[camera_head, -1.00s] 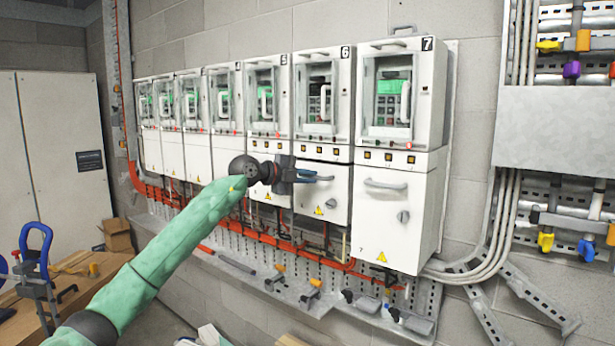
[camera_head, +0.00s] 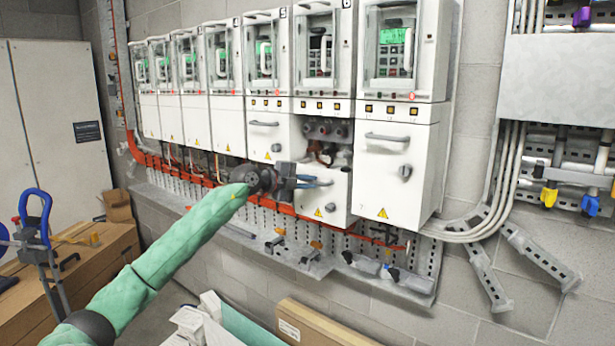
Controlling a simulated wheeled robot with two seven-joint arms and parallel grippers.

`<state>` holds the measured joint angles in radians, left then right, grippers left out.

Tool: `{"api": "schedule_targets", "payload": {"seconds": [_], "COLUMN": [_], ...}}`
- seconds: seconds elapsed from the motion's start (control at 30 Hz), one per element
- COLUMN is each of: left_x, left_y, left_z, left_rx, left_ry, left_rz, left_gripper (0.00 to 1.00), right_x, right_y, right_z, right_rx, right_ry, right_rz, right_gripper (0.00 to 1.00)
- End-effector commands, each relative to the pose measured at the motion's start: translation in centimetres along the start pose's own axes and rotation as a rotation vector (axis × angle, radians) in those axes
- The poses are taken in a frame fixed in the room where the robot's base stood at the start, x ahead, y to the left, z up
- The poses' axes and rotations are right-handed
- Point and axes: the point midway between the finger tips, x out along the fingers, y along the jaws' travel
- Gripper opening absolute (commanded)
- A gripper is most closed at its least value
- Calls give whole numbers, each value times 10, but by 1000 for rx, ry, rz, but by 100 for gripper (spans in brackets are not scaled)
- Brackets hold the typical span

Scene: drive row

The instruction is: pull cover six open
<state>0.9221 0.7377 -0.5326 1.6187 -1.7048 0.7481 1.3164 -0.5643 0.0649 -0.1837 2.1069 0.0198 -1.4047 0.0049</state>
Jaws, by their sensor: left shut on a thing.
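Cover six (camera_head: 335,204), the white lower cover under the drive marked 6 (camera_head: 318,60), is open. It sits lower and out from its opening, and a yellow warning triangle shows on it. Above it the compartment (camera_head: 327,130) shows dark round fittings and orange-red leads. My left gripper (camera_head: 308,182) is shut on the handle (camera_head: 318,183) of cover six, near the cover's upper left. The gripper's dark body hides part of the cover's left side. My right gripper is not in view.
Cover seven (camera_head: 387,185) to the right and cover five (camera_head: 262,135) to the left are closed. A perforated metal tray (camera_head: 375,280) with clamps runs below the row. Orange-red pipes (camera_head: 200,175) run beneath. Boxes (camera_head: 315,325) stand on the floor at the bottom.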

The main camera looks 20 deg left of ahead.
Motion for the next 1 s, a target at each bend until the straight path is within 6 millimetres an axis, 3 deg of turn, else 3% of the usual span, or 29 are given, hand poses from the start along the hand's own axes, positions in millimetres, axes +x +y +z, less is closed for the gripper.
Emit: {"api": "schedule_targets", "payload": {"seconds": [0.43,0.47,0.57,1.0], "left_x": [1,1,1,-7], "left_y": [4,4,4,5], "left_z": [0,0,0,1], "left_rx": [0,0,0,1], "left_ry": [0,0,0,-1], "left_rz": [0,0,0,0], "left_gripper": [0,15,33,33], "right_x": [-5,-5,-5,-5], "right_y": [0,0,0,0], "right_z": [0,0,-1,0], "right_rx": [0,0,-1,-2], "right_ry": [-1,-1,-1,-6], "right_rz": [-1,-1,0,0], "right_gripper": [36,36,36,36]}}
